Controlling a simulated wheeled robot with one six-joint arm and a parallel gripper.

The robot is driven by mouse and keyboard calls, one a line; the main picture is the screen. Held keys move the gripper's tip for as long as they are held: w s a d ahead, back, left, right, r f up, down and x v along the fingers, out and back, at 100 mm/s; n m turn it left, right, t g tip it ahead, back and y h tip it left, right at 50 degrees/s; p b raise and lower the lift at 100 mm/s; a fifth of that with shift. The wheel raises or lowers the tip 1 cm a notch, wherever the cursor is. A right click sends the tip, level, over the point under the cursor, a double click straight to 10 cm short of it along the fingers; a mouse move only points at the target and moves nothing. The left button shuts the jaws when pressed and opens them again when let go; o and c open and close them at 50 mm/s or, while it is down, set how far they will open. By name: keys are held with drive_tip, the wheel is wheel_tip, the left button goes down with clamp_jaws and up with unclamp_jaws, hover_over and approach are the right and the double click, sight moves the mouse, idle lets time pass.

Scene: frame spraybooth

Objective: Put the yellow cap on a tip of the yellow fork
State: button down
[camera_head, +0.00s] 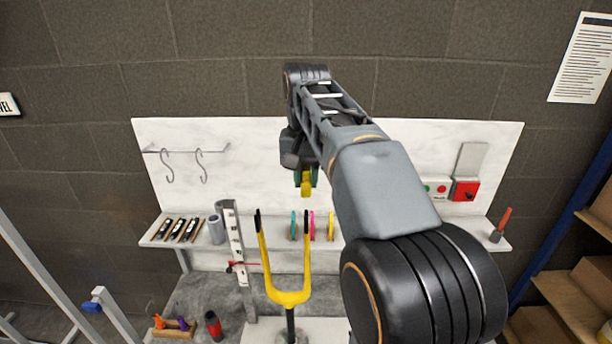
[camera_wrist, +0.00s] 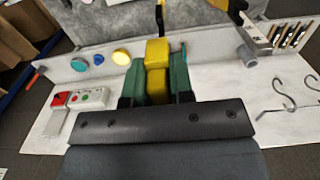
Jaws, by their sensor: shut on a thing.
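The yellow fork (camera_head: 287,297) stands upright on a dark post in the head view, with its two prongs pointing up and ending in black tips. My gripper (camera_head: 306,176) is above the right prong tip, shut on the yellow cap (camera_head: 307,188). The cap hangs from the jaws, apart from the tip below it. In the wrist view the yellow cap (camera_wrist: 158,52) sits between the green fingers of my gripper (camera_wrist: 158,80). A dark and yellow piece of the fork (camera_wrist: 160,14) shows beyond the cap at the top edge; the rest is hidden or out of frame.
Teal, pink and yellow rolls (camera_head: 312,226) stand on the shelf behind the right prong. A grey upright post with a scale (camera_head: 232,245) stands left of the fork. Hooks (camera_head: 203,168) hang on the white back panel. A red switch box (camera_head: 465,189) is at right.

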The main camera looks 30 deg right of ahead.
sight(306, 211)
drive_tip(key=shift+f+b, duration=1.7)
drive_tip(key=shift+f, duration=0.65)
drive_tip(key=shift+f+b, duration=1.3)
drive_tip(key=shift+f, duration=0.75)
drive_tip(key=c, duration=0.9)
unclamp_jaws()
drive_tip(key=shift+r, duration=0.15)
wheel_tip(306, 211, up, 14)
drive_tip(key=p, duration=0.3)
drive_tip(key=shift+p, duration=0.4)
drive_tip(key=shift+f, duration=0.2)
